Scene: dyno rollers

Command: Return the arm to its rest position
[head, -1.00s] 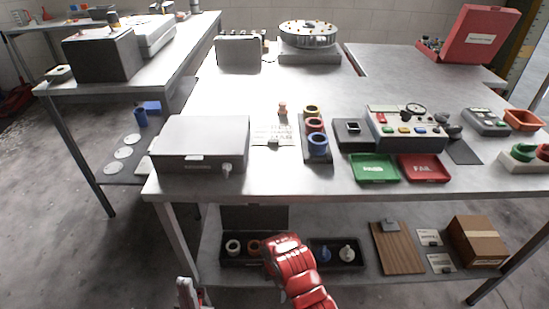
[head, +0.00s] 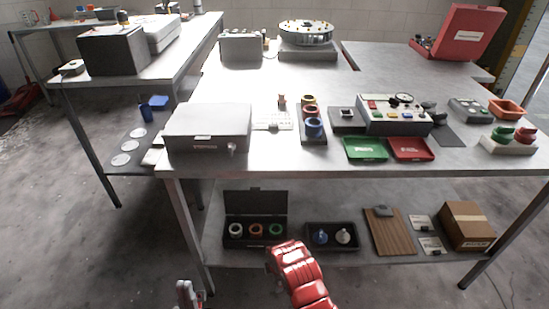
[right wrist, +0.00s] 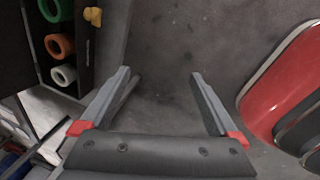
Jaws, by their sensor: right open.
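My right gripper (right wrist: 163,73) is open and empty in the right wrist view, its two fingers apart over bare floor. My red right arm (head: 297,273) shows at the bottom of the head view, just in front of the lower shelf. An open black case (head: 255,199) with white, orange and green rollers stands on the lower shelf. Its rollers also show at the left of the right wrist view (right wrist: 59,45).
The worktable (head: 230,90) carries a grey box (head: 208,128), a green tray (head: 366,149), a red tray (head: 411,149) and a tester (head: 393,115). The shelf also holds a black tray (head: 331,237), a clipboard (head: 390,232) and a cardboard box (head: 466,225).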

